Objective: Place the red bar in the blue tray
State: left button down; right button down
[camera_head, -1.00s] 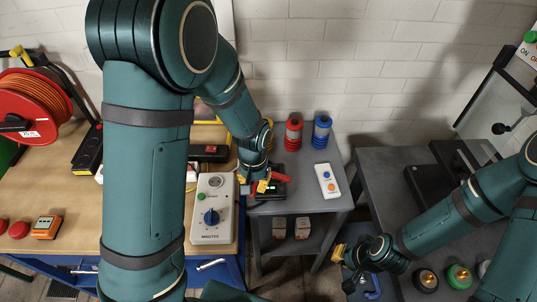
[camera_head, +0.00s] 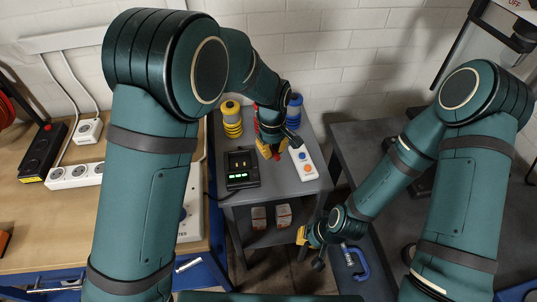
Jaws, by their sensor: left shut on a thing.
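My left gripper (camera_head: 271,151), with yellow fingers, is over the grey side table, between the black charger and the white remote. It is shut on a small red piece (camera_head: 277,155), which appears to be the red bar. The fingers hide most of it, so its full shape and tilt cannot be made out. My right gripper (camera_head: 303,236), also yellow-fingered, is lower, in front of the table's right side. Its finger gap is too small to judge. I cannot make out a blue tray in this view.
The black charger (camera_head: 242,168) with green lights stands on the grey side table (camera_head: 284,187). The white remote (camera_head: 304,163) is right of it. Yellow (camera_head: 232,121) and blue (camera_head: 295,108) spools stand behind.

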aim_at(272, 172)
pick_arm(q)
notch_tip(272, 172, down, 9)
jog(key=shift+r+b, duration=0.1)
jog(key=shift+b, duration=0.75)
jog(key=c, duration=1.5)
grip_release()
jog(key=shift+o, duration=0.4)
